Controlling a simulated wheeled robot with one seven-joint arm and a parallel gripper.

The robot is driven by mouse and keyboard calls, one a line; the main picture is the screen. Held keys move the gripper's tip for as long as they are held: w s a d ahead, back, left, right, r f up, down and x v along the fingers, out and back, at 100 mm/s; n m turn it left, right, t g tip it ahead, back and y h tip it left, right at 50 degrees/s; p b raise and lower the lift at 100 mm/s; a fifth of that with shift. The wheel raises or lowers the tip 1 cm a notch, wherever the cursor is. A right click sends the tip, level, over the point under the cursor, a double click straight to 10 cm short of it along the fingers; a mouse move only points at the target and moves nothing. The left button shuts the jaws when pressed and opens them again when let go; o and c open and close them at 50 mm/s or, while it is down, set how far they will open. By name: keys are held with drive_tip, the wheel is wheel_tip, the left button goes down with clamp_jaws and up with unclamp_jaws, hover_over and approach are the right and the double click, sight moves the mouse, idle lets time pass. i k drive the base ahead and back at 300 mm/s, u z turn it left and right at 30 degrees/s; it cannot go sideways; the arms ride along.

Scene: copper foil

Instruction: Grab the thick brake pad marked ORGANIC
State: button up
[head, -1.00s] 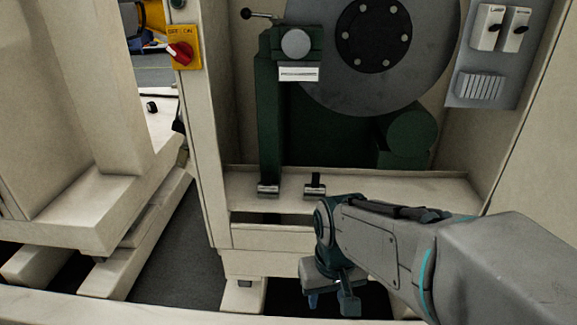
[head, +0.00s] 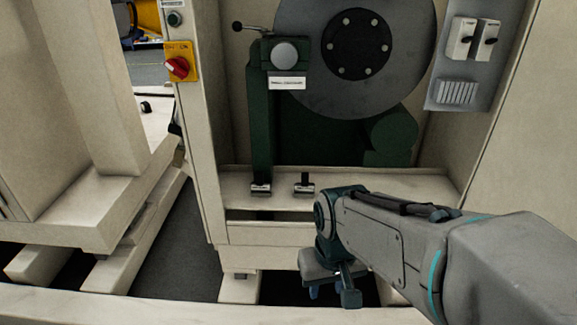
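Two small parts with dark uprights and silvery faces stand on the cream ledge of the machine in the head view: a left one (head: 261,189) below the green column and a right one (head: 304,186). They may be the brake pads. They are too small for me to read any marking or compare thickness. My gripper (head: 332,295) points down in front of the machine, below and to the right of both parts, and touches neither. Its two fingers look apart, with nothing visible between them.
A grey disc (head: 420,75) and a green column (head: 262,130) with a lever stand behind the ledge (head: 400,185). A red and yellow switch (head: 180,66) is on the left post. A cream beam (head: 150,305) crosses the foreground. The ledge is bare right of the parts.

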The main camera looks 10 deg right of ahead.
sight(304, 186)
drive_tip(key=z, duration=0.55)
drive_tip(key=k, duration=1.2)
drive_tip(key=i, duration=0.45)
drive_tip(key=u, duration=0.7)
drive_tip(key=i, duration=1.05)
drive_tip(key=z, duration=0.05)
